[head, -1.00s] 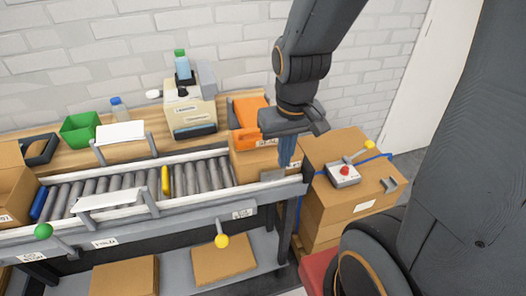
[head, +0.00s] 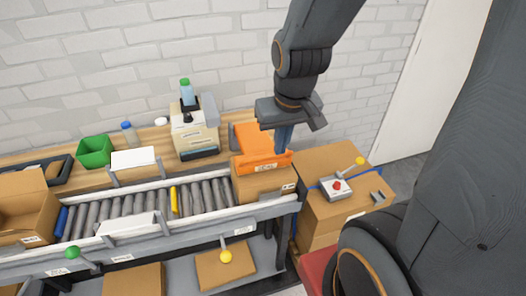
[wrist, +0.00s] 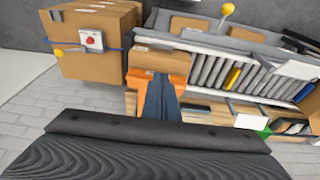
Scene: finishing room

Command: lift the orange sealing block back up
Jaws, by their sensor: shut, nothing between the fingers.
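The orange sealing block (head: 258,146) is at the right end of the roller conveyor, low over a closed cardboard carton (head: 262,184). Its labelled front edge faces me; I cannot tell whether it touches the carton. My gripper (head: 284,150) points down with its blue fingers together and empty, at the right part of the block. In the wrist view the fingers (wrist: 161,104) cover the middle of the block, and orange (wrist: 178,80) shows on both sides of them. From these views I cannot tell whether the fingertips touch it.
A carton stack (head: 318,210) with a red-button box (head: 337,187) and a yellow-knobbed lever stands to the right. A label machine (head: 196,137), a green bin (head: 95,151) and bottles stand behind the conveyor. An open carton (head: 28,205) is at the left.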

